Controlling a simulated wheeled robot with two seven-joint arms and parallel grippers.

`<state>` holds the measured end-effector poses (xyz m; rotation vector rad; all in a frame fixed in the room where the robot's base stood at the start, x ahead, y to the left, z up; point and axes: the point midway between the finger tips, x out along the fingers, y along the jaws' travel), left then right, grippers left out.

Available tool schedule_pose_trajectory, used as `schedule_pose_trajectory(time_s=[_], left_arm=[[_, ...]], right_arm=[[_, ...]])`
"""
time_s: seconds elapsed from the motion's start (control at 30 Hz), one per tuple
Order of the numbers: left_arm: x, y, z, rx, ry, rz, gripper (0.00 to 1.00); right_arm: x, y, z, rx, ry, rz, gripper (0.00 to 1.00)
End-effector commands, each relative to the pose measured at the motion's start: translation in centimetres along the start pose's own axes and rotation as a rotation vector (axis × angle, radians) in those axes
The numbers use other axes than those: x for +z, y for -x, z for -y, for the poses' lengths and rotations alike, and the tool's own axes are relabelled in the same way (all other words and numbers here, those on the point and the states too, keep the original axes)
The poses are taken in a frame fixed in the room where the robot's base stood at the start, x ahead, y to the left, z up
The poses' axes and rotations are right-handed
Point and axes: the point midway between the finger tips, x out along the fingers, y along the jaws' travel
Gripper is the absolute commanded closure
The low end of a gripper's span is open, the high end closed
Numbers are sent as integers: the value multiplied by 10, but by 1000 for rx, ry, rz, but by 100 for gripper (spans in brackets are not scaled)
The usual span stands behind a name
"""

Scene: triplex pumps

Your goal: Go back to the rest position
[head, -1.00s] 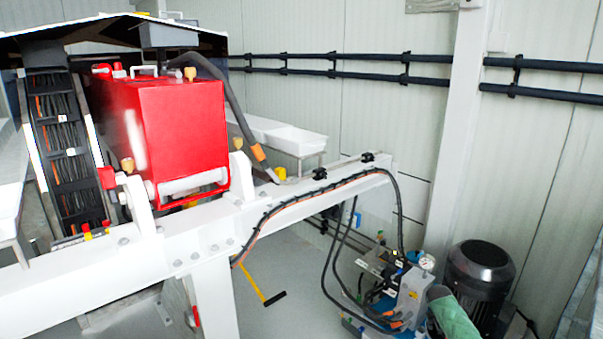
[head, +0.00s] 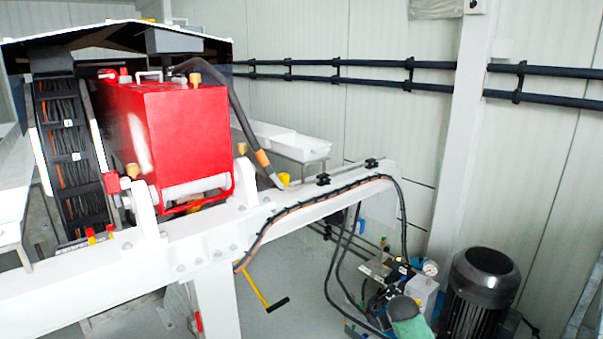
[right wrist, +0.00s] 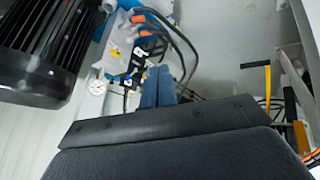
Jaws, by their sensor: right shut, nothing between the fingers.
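My right gripper (right wrist: 157,78) shows in the right wrist view as two blue-grey fingers side by side, shut with nothing between them. It points toward the floor area beside the hydraulic unit (right wrist: 122,55); I cannot tell its distance from the unit. In the head view, a green and grey part that appears to be my right arm overlaps the hydraulic unit (head: 372,268) at the bottom edge; the fingers cannot be made out there. My left gripper is not in view.
A black motor (head: 483,285) stands right of the hydraulic unit and shows large in the right wrist view (right wrist: 45,45). A white beam frame (head: 210,243) carries a red box (head: 180,125) and hoses. Grey floor is open beyond.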

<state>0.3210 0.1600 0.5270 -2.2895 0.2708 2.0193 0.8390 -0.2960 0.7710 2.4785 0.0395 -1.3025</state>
Motion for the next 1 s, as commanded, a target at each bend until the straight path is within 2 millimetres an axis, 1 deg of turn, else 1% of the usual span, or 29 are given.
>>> schedule_pose_trajectory(time_s=[0.03,0.17,0.2,0.27,0.3,0.47,0.5,0.57,0.6,0.67,0.7,0.77,0.8,0.87,0.9,0.97,1.0], left_arm=[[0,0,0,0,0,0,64],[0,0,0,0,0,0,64],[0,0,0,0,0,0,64],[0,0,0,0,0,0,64],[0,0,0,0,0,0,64],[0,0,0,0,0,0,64],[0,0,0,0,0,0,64],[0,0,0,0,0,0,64],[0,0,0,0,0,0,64],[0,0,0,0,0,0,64],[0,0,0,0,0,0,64],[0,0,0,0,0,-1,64],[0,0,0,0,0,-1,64],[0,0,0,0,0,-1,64],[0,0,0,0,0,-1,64],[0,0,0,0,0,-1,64],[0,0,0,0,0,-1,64]], right_arm=[[17,6,20,-19,-17,-2,100],[55,21,57,-55,-43,-2,100],[68,25,68,-66,-45,0,100],[87,31,84,-83,-47,6,100],[100,36,94,-94,-50,11,100],[156,52,132,-138,-64,42,100],[170,55,141,-150,-68,53,100],[192,61,154,-166,-74,69,100],[208,64,163,-177,-78,83,100],[230,70,176,-193,-86,104,100],[247,72,184,-204,-90,121,100],[272,77,197,-220,-97,148,100],[289,80,206,-231,-101,168,100],[317,83,219,-247,-108,203,100],[336,86,228,-256,-111,228,100],[366,90,241,-271,-116,268,100],[385,93,249,-280,-119,292,100]])
